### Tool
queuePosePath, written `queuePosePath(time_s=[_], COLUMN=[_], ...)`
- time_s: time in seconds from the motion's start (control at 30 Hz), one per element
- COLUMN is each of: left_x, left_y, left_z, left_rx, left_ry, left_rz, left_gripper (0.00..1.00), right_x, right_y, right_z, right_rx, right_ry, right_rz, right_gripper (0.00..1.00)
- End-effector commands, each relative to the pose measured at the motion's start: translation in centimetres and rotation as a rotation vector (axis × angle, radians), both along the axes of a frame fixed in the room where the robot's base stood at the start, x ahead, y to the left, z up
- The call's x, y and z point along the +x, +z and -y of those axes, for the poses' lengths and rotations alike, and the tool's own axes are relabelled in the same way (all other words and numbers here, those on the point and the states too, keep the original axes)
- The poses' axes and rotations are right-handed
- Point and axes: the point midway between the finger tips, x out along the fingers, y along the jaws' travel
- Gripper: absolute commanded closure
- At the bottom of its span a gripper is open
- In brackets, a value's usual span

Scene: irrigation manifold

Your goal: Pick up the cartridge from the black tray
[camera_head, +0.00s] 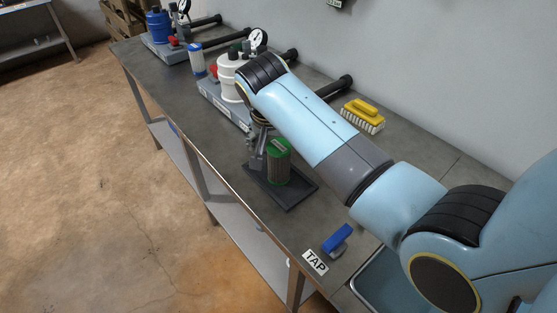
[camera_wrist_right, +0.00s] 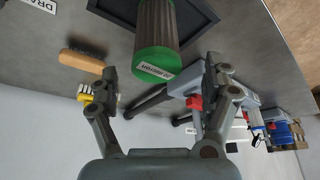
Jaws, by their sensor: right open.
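The cartridge (camera_head: 278,164), a grey cylinder with a green cap, stands upright on the black tray (camera_head: 296,199). In the right wrist view, the cartridge (camera_wrist_right: 157,43) shows its green end with a white label, and the tray's dark rim (camera_wrist_right: 206,14) is beside it. My right gripper (camera_head: 256,152) is close beside the cartridge in the head view, partly hidden under my arm. In the wrist view, the right gripper (camera_wrist_right: 161,76) has its fingers wide apart, with the cartridge's green end ahead between them and not gripped. My left gripper is out of view.
A white housing (camera_head: 230,80) with a gauge and pipes stands behind on the grey bench (camera_head: 170,105). A blue housing (camera_head: 158,27) stands farther back.

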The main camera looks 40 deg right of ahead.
Motion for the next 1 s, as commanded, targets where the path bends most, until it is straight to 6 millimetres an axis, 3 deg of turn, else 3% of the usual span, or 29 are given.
queuePosePath(time_s=[0.33, 0.63, 1.0], left_x=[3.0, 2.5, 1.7], left_y=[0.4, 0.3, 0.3], left_z=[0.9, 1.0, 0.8], left_rx=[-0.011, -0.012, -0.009], left_ry=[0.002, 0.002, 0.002], left_rz=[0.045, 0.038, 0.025], left_gripper=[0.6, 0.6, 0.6], right_x=[0.6, 0.8, 0.8], right_y=[-4.4, -5.0, -5.0], right_z=[1.3, 1.4, 1.4], right_rx=[0.0, 0.001, 0.001], right_ry=[0.001, 0.0, 0.0], right_rz=[-0.002, 0.0, 0.0], right_gripper=[0.17, 0.17, 0.64])
